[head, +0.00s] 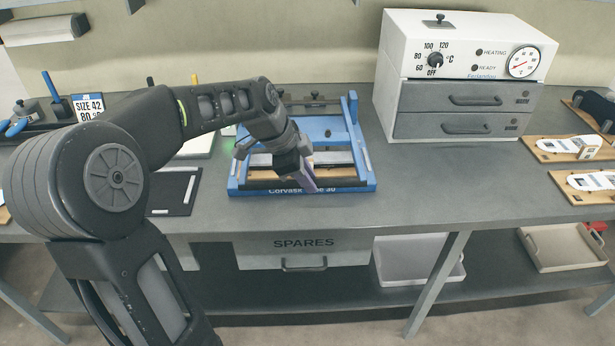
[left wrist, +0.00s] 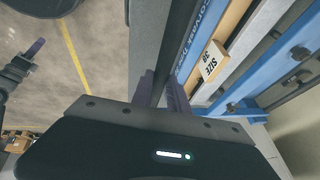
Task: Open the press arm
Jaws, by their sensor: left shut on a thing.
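The blue press (head: 369,183) stands on the bench in the middle of the head view, its lettered base facing me. The press arm (head: 328,156) shows as a pale bar lying across it above a wooden board (head: 262,174). My left gripper (head: 309,181) reaches down to the front of the press. It is shut; the gripped part of the press arm is mostly hidden between the fingers (left wrist: 162,90). In the left wrist view the board carries a "SIZE 38" tag (left wrist: 213,60). My right gripper (left wrist: 34,50) shows small at the left there; its opening cannot be told.
A white heater (head: 455,45) with two grey drawers stands right of the press. A black mat (head: 172,190) and a size sign (head: 88,106) are at left. The bench front between press and heater is clear.

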